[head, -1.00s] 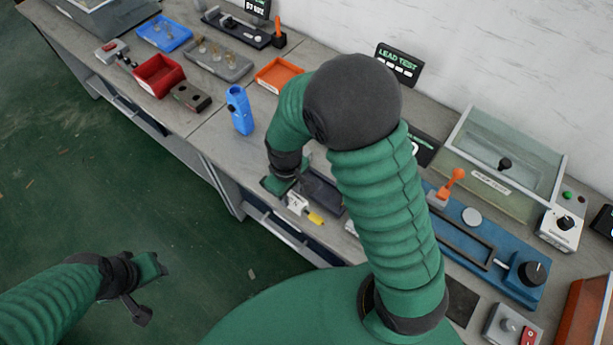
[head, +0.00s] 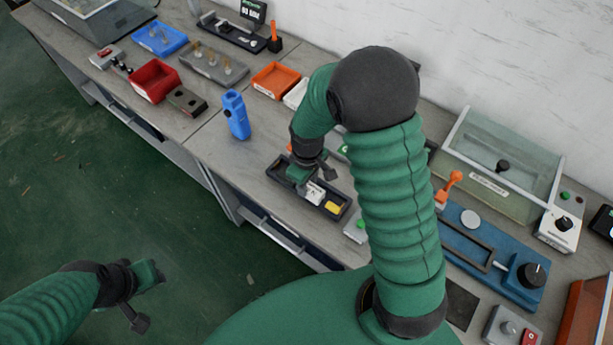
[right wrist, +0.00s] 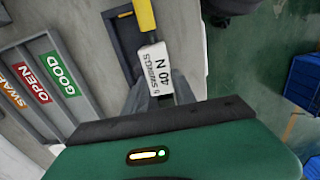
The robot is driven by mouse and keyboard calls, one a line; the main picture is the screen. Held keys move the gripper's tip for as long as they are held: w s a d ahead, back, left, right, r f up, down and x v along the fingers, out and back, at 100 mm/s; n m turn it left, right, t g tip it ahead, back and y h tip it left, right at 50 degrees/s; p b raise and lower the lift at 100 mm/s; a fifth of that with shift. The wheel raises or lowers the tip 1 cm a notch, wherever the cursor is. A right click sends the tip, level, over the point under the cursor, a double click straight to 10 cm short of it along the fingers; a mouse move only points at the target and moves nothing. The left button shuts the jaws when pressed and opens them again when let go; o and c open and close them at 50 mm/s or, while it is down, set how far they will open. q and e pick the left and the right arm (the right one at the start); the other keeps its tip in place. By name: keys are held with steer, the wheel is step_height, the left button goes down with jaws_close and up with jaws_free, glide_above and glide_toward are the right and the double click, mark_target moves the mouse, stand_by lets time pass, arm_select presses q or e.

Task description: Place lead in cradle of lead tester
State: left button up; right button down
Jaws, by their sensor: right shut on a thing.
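A white block with a yellow end (right wrist: 156,67), labelled "40 N" and "5 SWINGS", is between the fingers of my right gripper (right wrist: 160,92) in the right wrist view. In the head view the white-and-yellow piece (head: 332,207) is at or just above a dark rectangular tray (head: 283,215); contact cannot be told. My right gripper (head: 314,178) is shut on this piece over the tray. No cord shows on it. My left gripper (head: 148,298) is open and empty, over the floor.
A blue upright tool (head: 235,115) stands left of the dark tray. A blue fixture (head: 470,222) with an orange lever and a glass-covered box (head: 505,150) are at right. A sorting rack (right wrist: 45,85) marked GOOD and OPEN shows in the wrist view. Red and orange bins are at back left.

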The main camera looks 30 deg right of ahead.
steer(key=w+d, duration=0.2)
steer(key=w, duration=0.1)
steer(key=shift+w+f, duration=0.1)
step_height(320, 180, down, 3)
steer(key=shift+d+f+p, duration=0.1)
steer(key=shift+f+p, duration=0.05)
steer(key=shift+p, duration=0.15)
steer(key=shift+w+f, duration=0.2)
steer(key=c, duration=1)
jaws_free()
